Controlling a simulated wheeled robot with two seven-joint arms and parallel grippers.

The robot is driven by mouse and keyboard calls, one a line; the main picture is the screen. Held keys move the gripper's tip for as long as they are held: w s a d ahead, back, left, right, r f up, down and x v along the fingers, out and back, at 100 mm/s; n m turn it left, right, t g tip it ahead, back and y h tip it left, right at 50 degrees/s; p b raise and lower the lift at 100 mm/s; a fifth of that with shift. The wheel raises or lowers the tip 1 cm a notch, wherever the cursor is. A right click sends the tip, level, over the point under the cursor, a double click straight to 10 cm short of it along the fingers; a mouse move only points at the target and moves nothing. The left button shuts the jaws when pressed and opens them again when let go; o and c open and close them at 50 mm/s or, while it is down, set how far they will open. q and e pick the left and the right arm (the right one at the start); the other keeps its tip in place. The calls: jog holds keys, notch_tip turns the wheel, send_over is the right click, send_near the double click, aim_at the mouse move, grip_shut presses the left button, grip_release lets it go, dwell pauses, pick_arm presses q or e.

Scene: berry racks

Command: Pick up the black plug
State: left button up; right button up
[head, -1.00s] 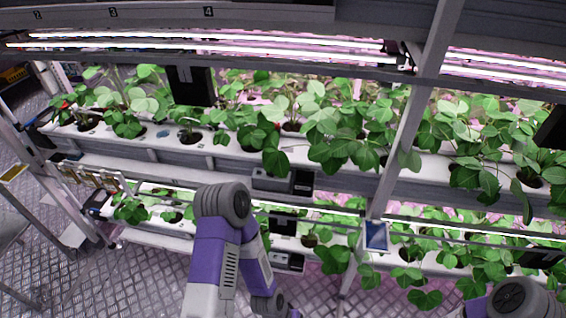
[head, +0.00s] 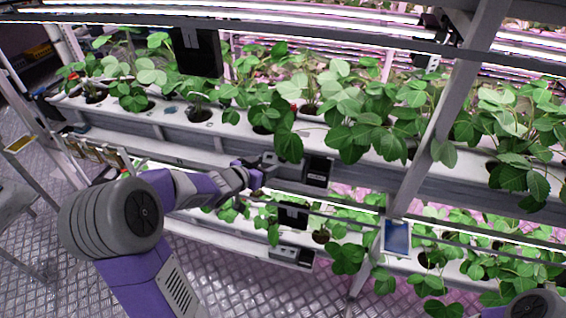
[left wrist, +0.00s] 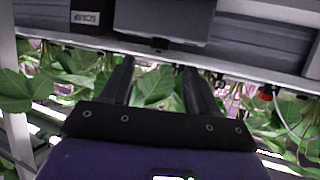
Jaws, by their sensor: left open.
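My left gripper (head: 266,170) is at the front of the upper rack, just left of a dark box mounted on the rail. In the left wrist view my gripper (left wrist: 158,74) has its two black fingers apart, with only leaves and the rack behind the gap. I cannot tell whether that piece is the black plug. No other plug is clear. My right gripper is out of view.
White planting troughs (head: 200,128) with strawberry plants run along the upper rack, and a second level lies below. A slanted metal post (head: 440,125) stands to the right, with a small blue panel (head: 397,238). The metal floor (head: 215,275) is open in front.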

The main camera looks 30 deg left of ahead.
aim_at(281, 157)
pick_arm(q)
jog(key=x, duration=0.2)
jog(key=b+x, duration=0.1)
jog(key=x, duration=0.2)
jog(key=b+x, duration=0.1)
jog(key=x, duration=0.1)
jog(key=shift+w+d+r, duration=0.1)
jog(key=shift+w+r, duration=0.05)
jog(key=shift+w, duration=0.2)
grip_shut()
